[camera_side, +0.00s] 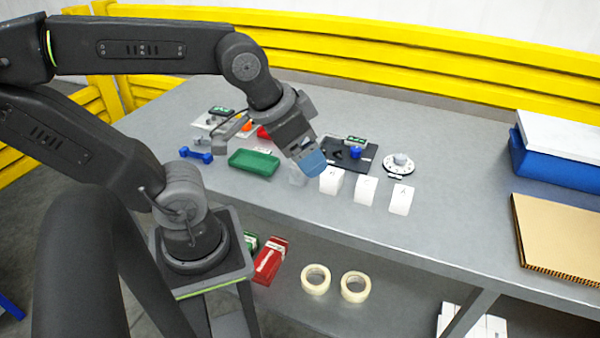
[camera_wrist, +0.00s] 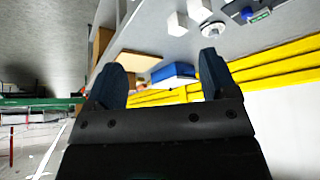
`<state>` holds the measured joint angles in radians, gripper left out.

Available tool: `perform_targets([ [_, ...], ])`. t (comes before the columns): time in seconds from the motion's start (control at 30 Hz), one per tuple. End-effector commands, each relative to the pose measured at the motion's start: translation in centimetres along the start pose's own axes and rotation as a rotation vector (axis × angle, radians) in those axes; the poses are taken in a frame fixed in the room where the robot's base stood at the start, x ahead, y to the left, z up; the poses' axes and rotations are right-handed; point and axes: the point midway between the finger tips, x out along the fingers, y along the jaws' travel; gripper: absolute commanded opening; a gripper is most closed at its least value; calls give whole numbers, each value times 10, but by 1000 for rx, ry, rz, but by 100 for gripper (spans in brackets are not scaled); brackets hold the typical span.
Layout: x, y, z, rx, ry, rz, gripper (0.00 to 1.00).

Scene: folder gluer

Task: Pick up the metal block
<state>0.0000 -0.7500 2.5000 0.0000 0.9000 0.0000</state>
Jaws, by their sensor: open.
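I cannot clearly pick out the metal block. A small grey piece (camera_side: 203,142) lies at the table's left in the side view, too small to identify. My gripper (camera_side: 312,164) hangs tilted over the middle of the table, near the white blocks, with its blue fingertips facing down and right. In the wrist view my gripper (camera_wrist: 162,78) shows two dark blue fingers spread apart with nothing between them. The gripper partly hides what lies behind it.
White blocks (camera_side: 365,190) stand along the front of the grey table (camera_side: 450,185). A green tray (camera_side: 253,162), blue dumbbell-shaped part (camera_side: 196,155), black plate (camera_side: 348,153) and round white dial (camera_side: 399,165) are nearby. A blue bin (camera_side: 550,165) and cardboard (camera_side: 560,235) lie right.

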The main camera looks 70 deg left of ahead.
Motion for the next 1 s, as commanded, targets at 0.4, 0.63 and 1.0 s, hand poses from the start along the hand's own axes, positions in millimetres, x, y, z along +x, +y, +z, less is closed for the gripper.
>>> perform_targets([
  [0.4,26,-46,-31,-192,-133,-80,79],
  [0.63,72,-138,-52,-494,-316,-160,79],
  [1.0,115,-230,-33,-766,-464,-193,79],
])
